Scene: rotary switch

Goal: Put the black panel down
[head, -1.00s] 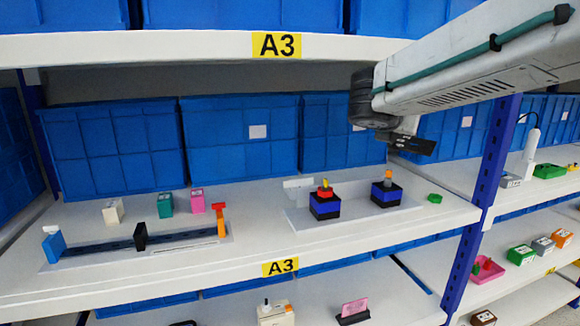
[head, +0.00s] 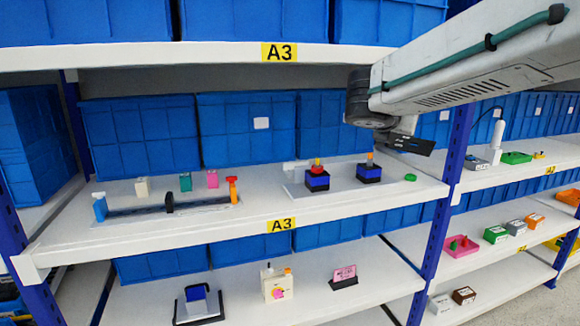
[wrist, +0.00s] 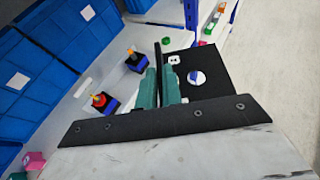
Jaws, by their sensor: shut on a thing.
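The black panel (wrist: 225,70) shows in the wrist view, to the right of and beyond my fingers. It has a round white and blue part and a small white part on its face. My gripper (wrist: 162,78) has teal fingers and is shut on the panel's near left part. In the head view, my gripper (head: 392,138) is at the end of the arm in front of the A3 shelf, and the dark panel (head: 414,146) shows there as a thin slab. The panel is held in the air, above and in front of the shelf surface.
The A3 shelf (head: 140,246) holds a white plate (head: 335,188) with two black-and-blue switches (head: 317,180) and a blue-ended rail (head: 99,206) at left. A green disc (head: 410,178) lies near the right post (head: 440,195). Blue bins (head: 250,132) stand behind. Lower shelves hold small objects.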

